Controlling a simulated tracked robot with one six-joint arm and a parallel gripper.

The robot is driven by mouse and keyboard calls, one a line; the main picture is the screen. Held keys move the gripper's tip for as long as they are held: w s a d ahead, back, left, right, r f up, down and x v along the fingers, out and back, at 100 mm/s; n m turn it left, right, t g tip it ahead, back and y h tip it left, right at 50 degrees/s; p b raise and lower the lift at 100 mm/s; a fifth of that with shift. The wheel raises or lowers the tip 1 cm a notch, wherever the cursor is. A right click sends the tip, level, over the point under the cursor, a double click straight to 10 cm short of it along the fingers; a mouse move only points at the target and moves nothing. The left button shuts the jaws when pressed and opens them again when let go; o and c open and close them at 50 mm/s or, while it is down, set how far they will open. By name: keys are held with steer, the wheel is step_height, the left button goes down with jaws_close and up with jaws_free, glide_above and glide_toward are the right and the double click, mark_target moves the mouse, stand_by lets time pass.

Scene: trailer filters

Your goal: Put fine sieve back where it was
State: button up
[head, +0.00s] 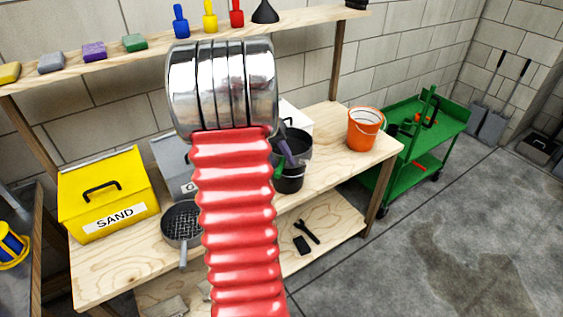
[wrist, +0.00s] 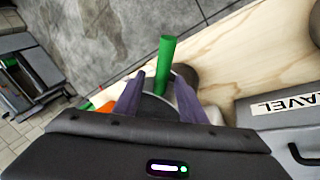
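A green handle (wrist: 165,62) sticks out beyond my gripper (wrist: 159,82) in the wrist view. It seems to belong to a dark round thing (wrist: 153,108), perhaps a sieve, at the black bucket (head: 289,182); the mesh is not visible. My purple fingers stand apart on both sides of the handle, with gaps. In the head view my gripper (head: 288,150) is at the bucket, partly hidden by my red arm, and the green handle (head: 278,173) shows beside it. Another sieve (head: 182,222), with a visible grid and grey handle, lies on the bench left of my arm.
The bench (head: 110,275) also holds a yellow SAND bin (head: 108,190), a grey bin (head: 172,165) and an orange bucket (head: 364,128). Coloured blocks and tools stand on the shelf (head: 70,65) above. A green cart (head: 430,125) stands right; the floor in front is clear.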

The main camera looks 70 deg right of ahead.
steer(key=v, duration=1.2)
steer(key=shift+w+r, duration=0.15)
steer(key=shift+r, duration=0.15)
steer(key=w+a+f+n+t, duration=0.1)
steer(key=w+a+n+t, duration=0.2)
steer(key=a, duration=0.5)
steer(key=w+a+f+n, duration=0.2)
steer(key=w+a+n, duration=0.1)
steer(key=w+a, duration=0.4)
steer(key=a+r+n+t+y, duration=0.1)
steer(key=a+n, duration=0.4)
steer(key=a, duration=1.3)
steer(key=w+a+r+n+t+y, duration=0.1)
steer(key=a+r+n+t, duration=0.2)
steer(key=a, duration=1.5)
steer(key=n+t, duration=0.2)
steer(key=shift+a+r+n+t+y, duration=0.2)
steer(key=shift+r+n+t+y, duration=0.1)
steer(key=shift+t, duration=0.1)
